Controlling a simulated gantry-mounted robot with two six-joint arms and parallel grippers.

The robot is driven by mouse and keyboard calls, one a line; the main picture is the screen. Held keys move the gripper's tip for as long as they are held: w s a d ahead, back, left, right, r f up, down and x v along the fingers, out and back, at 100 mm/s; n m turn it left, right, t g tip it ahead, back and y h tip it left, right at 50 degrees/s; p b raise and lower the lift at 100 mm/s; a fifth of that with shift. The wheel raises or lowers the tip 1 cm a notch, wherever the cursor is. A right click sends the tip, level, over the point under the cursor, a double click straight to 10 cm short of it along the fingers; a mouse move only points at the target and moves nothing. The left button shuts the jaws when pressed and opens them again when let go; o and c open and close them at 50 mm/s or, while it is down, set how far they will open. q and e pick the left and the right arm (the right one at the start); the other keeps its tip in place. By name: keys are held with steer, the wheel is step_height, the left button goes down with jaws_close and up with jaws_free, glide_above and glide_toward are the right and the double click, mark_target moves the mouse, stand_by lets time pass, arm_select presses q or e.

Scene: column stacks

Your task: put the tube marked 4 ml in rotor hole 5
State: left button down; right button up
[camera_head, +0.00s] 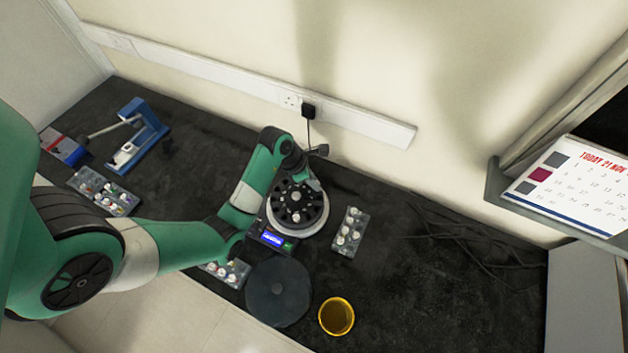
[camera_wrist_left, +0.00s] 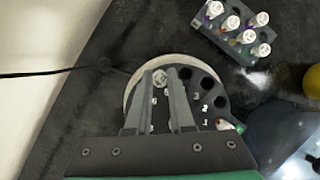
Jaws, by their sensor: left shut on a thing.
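The black rotor (camera_head: 283,208) sits in the round white-rimmed centrifuge, and it also fills the middle of the left wrist view (camera_wrist_left: 214,92). My left gripper (camera_head: 303,172) is over its far part, pointing down. In the wrist view its two fingers (camera_wrist_left: 160,76) are shut on a tube with a whitish cap (camera_wrist_left: 160,77). The tube is at the rotor's outer ring of holes, near a number that looks like 5. I cannot tell how deep it sits, and its volume mark is not readable. White numbers 1, 2 and 3 show beside the right-hand holes. My right gripper is not in view.
Tube racks stand right of the rotor (camera_head: 348,232), in front of it (camera_head: 238,273) and at the far left (camera_head: 103,192). A dark round lid (camera_head: 278,292) and a yellow bowl (camera_head: 336,316) lie in front. A blue device (camera_head: 150,130) stands back left. Cables lie at the right.

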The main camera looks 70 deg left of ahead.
arm_select(q)
steer(key=shift+f, duration=0.3)
steer(key=shift+c, duration=1.9)
jaws_free()
steer(key=shift+r, duration=0.15)
step_height(320, 180, up, 6)
steer(key=p, duration=0.6)
